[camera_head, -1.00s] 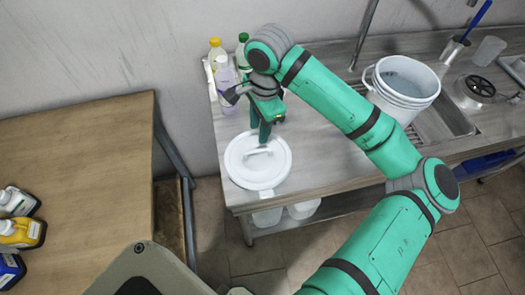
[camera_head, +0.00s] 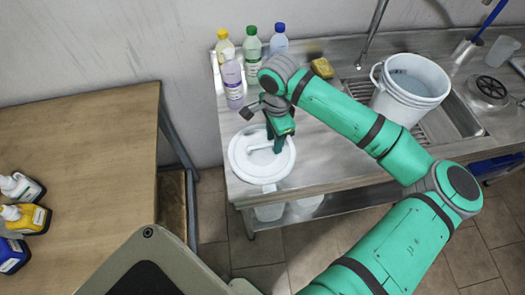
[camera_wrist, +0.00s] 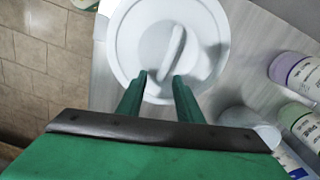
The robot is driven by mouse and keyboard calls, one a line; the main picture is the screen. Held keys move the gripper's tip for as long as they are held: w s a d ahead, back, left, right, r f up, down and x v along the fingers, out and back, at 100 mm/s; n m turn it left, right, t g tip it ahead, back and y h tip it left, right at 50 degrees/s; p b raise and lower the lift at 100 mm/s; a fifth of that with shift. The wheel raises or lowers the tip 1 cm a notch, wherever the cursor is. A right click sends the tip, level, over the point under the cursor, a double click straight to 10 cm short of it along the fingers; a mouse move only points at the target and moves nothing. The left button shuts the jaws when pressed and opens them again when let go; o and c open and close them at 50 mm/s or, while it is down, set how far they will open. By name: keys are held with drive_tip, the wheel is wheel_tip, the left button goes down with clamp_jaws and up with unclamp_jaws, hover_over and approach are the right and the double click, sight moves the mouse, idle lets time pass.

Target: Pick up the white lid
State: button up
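The white lid (camera_head: 247,160) is round with a raised bar handle and lies near the left end of the steel counter in the head view. In the wrist view the lid (camera_wrist: 130,45) fills the top middle, with its handle (camera_wrist: 176,47) just beyond my fingertips. My green gripper (camera_head: 277,143) points down over the right part of the lid, close to the handle. In the wrist view its two fingers (camera_wrist: 160,77) are apart with nothing between them. I cannot tell whether the fingertips touch the lid.
Several bottles, one purple (camera_head: 234,85), one green (camera_head: 251,52), stand behind the gripper on the steel counter (camera_head: 322,165). A yellow sponge (camera_head: 322,68) and a white bucket (camera_head: 408,90) are to the right. A wooden table (camera_head: 90,150) with detergent bottles (camera_head: 25,217) is left.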

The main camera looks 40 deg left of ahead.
drive_tip(key=shift+a+f, duration=0.1)
drive_tip(key=shift+f, duration=0.7)
drive_tip(key=shift+s, duration=0.15)
drive_tip(key=shift+c, duration=0.4)
clamp_jaws()
drive_tip(key=shift+r, duration=0.1)
